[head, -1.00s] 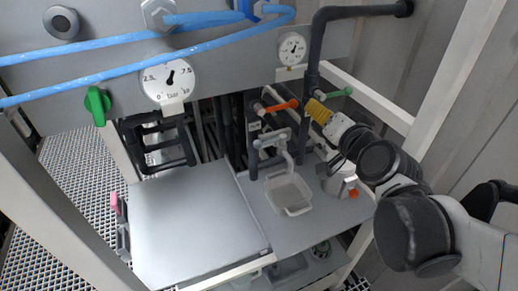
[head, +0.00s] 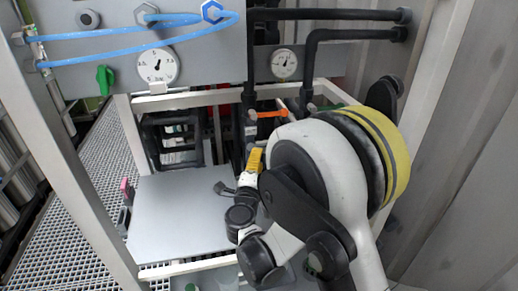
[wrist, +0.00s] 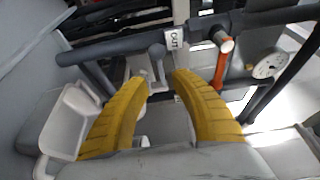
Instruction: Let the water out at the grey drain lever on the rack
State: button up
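In the wrist view a small grey lever (wrist: 157,52) stands on the pipework, left of a label reading OUT. I take it to be the drain lever. In the head view my arm hides it. My gripper (wrist: 161,77) has two yellow fingers, spread apart with nothing held between them. The grey lever shows beyond the gap between the fingertips; I cannot tell whether they touch it. In the head view the yellow fingers (head: 254,160) show in front of the rack, below the orange lever.
An orange lever (wrist: 220,65) is close on the right of the fingers. A pale jug (wrist: 72,122) is on the left. Dark pipes run above. In the head view a flat grey worktop (head: 175,215) is clear; a gauge (head: 284,64) is on the panel.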

jog(key=w, duration=0.2)
jog(key=w+b, duration=0.1)
jog(key=w, duration=0.2)
jog(key=w+d, duration=0.1)
jog(key=w, duration=0.1)
jog(key=shift+w+b, duration=0.3)
grip_shut()
